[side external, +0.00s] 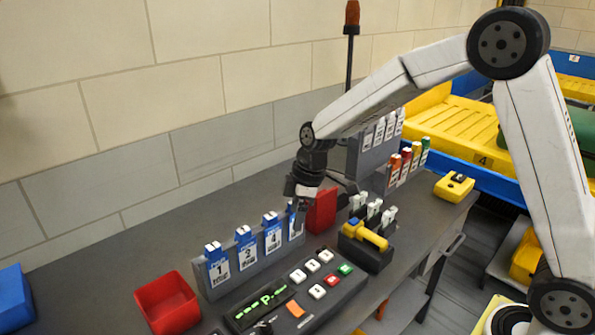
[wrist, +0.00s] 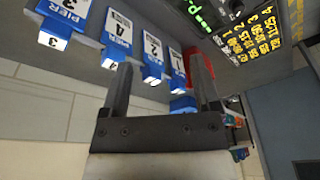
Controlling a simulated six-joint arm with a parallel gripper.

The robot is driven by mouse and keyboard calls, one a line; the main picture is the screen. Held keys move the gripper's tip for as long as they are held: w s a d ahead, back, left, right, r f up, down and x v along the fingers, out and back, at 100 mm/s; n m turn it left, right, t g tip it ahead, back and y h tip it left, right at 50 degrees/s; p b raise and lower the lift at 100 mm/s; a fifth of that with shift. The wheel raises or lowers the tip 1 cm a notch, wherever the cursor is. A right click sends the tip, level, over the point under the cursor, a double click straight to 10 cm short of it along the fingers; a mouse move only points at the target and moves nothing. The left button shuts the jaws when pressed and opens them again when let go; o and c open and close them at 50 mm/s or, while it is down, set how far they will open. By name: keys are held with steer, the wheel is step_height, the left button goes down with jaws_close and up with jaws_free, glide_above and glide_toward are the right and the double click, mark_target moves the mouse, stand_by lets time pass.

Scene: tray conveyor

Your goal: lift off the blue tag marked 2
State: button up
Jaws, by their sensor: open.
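The blue tag marked 2 (side external: 246,248) stands in the grey rack (side external: 290,248), between the tag marked 1 (side external: 217,268) and the tag marked 4 (side external: 272,233). In the wrist view the 2 tag (wrist: 152,50) shows between my fingers, with the 1 tag (wrist: 175,52) to its right. My gripper (side external: 298,207) is open and empty near the rack's right end, overlapping the blue tag there (side external: 293,228) in the side view. The wrist view shows that end tag marked 3 (wrist: 60,22) left of my fingers (wrist: 158,62).
A red bin (side external: 167,304) and a blue bin (side external: 14,298) lie left of the rack. A keypad console (side external: 300,292) stands in front. A red object (side external: 321,211) and a yellow-handled device (side external: 366,240) stand close to the right. Another tag rack (side external: 375,150) is farther back.

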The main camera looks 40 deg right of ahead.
mark_target(244, 230)
steer(key=w+a+n+y, duration=0.2)
steer(key=w+a+n, duration=0.3)
steer(key=w+n, duration=0.35)
steer(key=shift+m+g, duration=0.25)
steer(key=shift+g, duration=0.05)
steer(key=shift+w+x, duration=0.2)
steer(key=shift+x, duration=1.7)
steer(key=shift+w+x, duration=0.2)
steer(key=shift+x, duration=1.7)
steer(key=shift+a, duration=0.1)
jaws_close()
